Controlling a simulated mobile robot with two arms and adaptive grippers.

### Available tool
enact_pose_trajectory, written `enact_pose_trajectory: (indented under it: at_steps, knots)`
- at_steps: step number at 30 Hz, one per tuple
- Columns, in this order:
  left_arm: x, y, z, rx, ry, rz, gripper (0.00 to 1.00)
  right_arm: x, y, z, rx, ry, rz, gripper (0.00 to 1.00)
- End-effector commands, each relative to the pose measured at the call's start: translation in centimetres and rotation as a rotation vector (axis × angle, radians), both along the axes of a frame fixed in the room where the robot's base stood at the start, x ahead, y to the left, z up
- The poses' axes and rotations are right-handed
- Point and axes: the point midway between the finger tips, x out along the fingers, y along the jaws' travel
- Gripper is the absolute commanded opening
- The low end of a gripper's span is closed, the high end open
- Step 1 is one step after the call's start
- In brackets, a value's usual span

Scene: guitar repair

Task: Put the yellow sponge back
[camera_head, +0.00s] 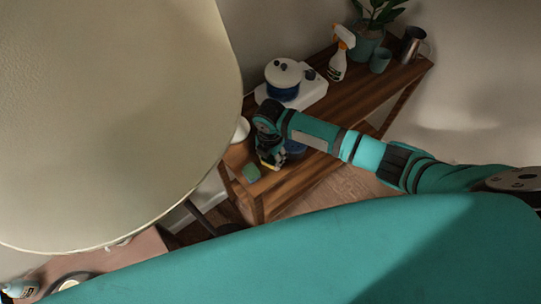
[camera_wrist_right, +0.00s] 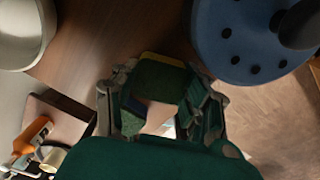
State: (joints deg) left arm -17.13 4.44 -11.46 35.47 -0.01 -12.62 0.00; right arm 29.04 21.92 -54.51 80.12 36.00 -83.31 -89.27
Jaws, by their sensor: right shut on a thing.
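The yellow sponge (camera_wrist_right: 163,59) shows in the right wrist view as a yellow edge with a dark green face, between the fingers of my right gripper (camera_wrist_right: 160,98). The gripper is shut on it. In the head view my right gripper (camera_head: 268,157) points down at the near left end of a wooden shelf unit (camera_head: 330,115), with a small bit of yellow (camera_head: 270,167) at its tips. I cannot tell whether the sponge touches the shelf top. A green block (camera_head: 251,173), sponge-like, lies beside the gripper. My left gripper is not in view.
A blue pot with a white lid (camera_head: 284,77) stands on a white base behind the gripper. A spray bottle (camera_head: 340,55), teal cup (camera_head: 380,61), metal mug (camera_head: 411,46) and plant stand farther back. A large cream lampshade (camera_head: 110,110) blocks the left side.

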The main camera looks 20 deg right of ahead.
Motion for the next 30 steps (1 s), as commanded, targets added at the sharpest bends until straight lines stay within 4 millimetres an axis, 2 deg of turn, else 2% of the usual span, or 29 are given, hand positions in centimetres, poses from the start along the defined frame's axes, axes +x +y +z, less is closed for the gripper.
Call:
enact_pose_trajectory:
  at_steps: [3, 4, 9, 16, 20, 23, 30]
  knots:
    - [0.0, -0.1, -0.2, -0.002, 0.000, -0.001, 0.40, 0.0, 0.0, -0.4, -0.001, 0.001, 0.000, 0.19]
    - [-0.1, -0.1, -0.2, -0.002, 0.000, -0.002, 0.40, 0.0, 0.0, -0.3, -0.001, 0.001, 0.000, 0.47]
    - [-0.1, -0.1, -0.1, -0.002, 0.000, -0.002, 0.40, 0.0, 0.0, -0.2, 0.000, 0.000, 0.000, 0.68]
    - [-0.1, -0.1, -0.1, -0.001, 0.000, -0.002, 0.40, 0.0, 0.0, -0.2, 0.000, 0.000, 0.000, 0.68]
    - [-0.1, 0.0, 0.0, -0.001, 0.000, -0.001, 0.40, 0.1, 0.0, 0.5, 0.002, -0.002, 0.000, 0.68]
    - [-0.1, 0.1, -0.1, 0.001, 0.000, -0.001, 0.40, 0.1, 0.0, 1.9, 0.003, -0.003, 0.000, 0.68]
    - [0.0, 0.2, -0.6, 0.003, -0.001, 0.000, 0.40, 0.2, 0.0, 7.1, 0.002, -0.005, 0.001, 0.68]
